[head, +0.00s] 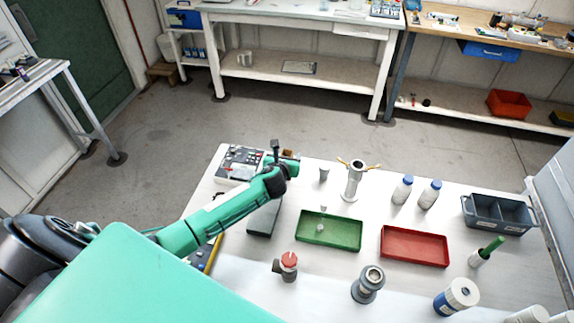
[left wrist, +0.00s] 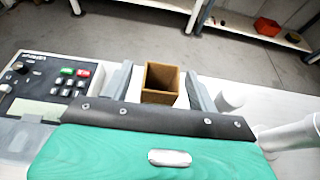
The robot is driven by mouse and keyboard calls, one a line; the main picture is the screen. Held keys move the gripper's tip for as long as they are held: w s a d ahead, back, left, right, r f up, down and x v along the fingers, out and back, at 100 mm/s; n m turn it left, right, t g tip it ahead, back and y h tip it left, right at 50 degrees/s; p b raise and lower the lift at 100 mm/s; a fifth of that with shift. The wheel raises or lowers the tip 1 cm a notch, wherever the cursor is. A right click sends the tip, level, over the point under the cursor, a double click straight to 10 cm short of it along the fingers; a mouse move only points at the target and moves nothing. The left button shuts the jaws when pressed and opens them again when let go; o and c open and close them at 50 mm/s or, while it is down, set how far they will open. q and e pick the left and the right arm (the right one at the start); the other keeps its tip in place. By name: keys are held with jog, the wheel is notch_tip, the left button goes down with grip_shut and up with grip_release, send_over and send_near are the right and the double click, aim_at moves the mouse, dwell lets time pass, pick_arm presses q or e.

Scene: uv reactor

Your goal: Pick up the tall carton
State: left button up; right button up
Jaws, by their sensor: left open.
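The tall carton (left wrist: 160,83) is a brown, open-topped box in the left wrist view. It appears between the two grey fingers of my left gripper (left wrist: 159,88), with a gap on each side. I cannot tell how far down the fingers reach beside it. In the head view my left gripper (head: 287,162) is at the back left of the white table and hides most of the carton; only a small brown part (head: 289,153) shows behind it. My left gripper is open and holds nothing. My right gripper is not in view.
A control box (head: 240,163) stands just left of the gripper. A grey cup (head: 324,174) and a metal column with brass handles (head: 354,180) stand to its right. Green (head: 328,245) and red (head: 414,262) trays, bottles (head: 402,191) and a grey bin (head: 497,229) occupy the table.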

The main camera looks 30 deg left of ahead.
pick_arm(q)
grip_shut()
dwell(0.3)
